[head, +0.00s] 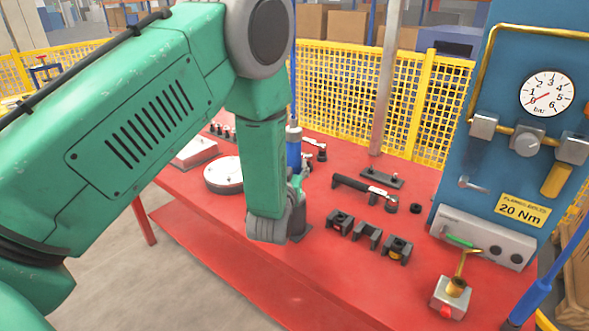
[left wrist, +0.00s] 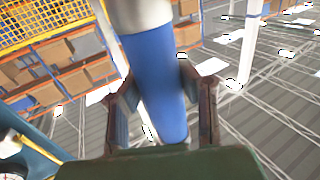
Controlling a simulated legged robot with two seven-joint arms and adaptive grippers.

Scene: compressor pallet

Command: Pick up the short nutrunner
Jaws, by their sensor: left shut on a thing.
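The short nutrunner, an upright tool with a blue body (head: 293,152) and a pale upper collar, stands above the red table in the head view, partly hidden by my left forearm and wrist. In the left wrist view its blue body (left wrist: 155,85) runs between both fingers, with the pale collar at the top. My left gripper (left wrist: 158,95) is shut on this blue body. In the head view the gripper (head: 298,184) is mostly hidden behind my wrist. A dark base (head: 300,228) shows below; I cannot tell whether the tool touches it. My right gripper is not in view.
The red table (head: 330,270) carries a black-handled ratchet tool (head: 365,191), several black clamp blocks (head: 367,234) and a round white dial (head: 223,174). A blue gauge panel (head: 520,160) stands at the right. A yellow mesh fence (head: 340,95) runs behind.

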